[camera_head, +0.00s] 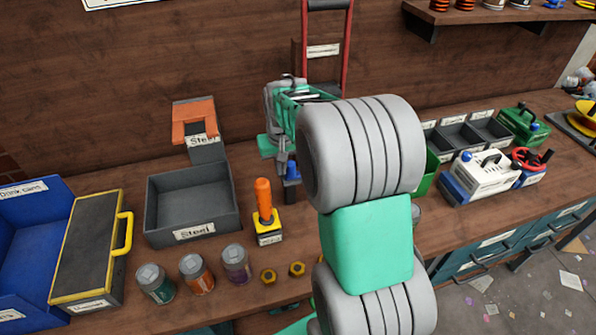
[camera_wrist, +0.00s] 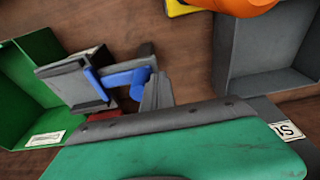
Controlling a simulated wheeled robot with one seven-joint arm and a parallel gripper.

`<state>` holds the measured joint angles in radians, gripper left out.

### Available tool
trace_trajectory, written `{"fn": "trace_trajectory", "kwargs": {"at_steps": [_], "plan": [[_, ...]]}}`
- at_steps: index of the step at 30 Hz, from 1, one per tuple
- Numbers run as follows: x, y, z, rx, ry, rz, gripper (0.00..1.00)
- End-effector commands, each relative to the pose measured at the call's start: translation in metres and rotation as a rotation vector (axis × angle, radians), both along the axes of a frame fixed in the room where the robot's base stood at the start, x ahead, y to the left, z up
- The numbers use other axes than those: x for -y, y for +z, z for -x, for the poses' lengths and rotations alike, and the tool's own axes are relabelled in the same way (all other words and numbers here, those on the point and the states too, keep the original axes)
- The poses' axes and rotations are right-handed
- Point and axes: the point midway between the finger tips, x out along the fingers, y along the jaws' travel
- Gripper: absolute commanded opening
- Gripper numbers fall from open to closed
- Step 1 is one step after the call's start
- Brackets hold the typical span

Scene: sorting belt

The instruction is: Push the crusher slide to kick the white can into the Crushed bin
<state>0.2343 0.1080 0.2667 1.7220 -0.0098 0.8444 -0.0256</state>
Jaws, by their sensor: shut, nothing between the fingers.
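My gripper (camera_head: 283,165) is low over the bench, left of my large forearm, with its fingers shut and empty. In the wrist view a grey finger (camera_wrist: 156,95) stands beside a blue bar (camera_wrist: 125,76); whether they touch is unclear. The bar joins a grey block (camera_wrist: 80,82), apparently the crusher slide. In the head view a bit of blue (camera_head: 292,171) shows by my fingertips. A red-posted frame with a label (camera_head: 323,51) stands behind. A green bin (camera_head: 427,172) lies right of my arm, its label unreadable. I cannot make out the white can.
A grey Steel bin (camera_head: 165,215) and an orange-handled joystick (camera_head: 264,200) stand left of my gripper. Several cans, including an orange one (camera_head: 196,273), and two brass nuts (camera_head: 268,276) line the front. A blue bin (camera_head: 30,245) is far left. My arm blocks the middle.

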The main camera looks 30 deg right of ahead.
Motion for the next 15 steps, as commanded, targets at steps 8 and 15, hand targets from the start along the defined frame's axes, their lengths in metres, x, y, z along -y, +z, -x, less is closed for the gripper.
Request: {"fn": "trace_trajectory", "kwargs": {"at_steps": [8, 15], "plan": [[-0.012, 0.004, -0.002, 0.0, 0.001, 0.0, 0.0], [-0.011, 0.033, -0.002, 0.0, 0.001, 0.0, 0.0]]}}
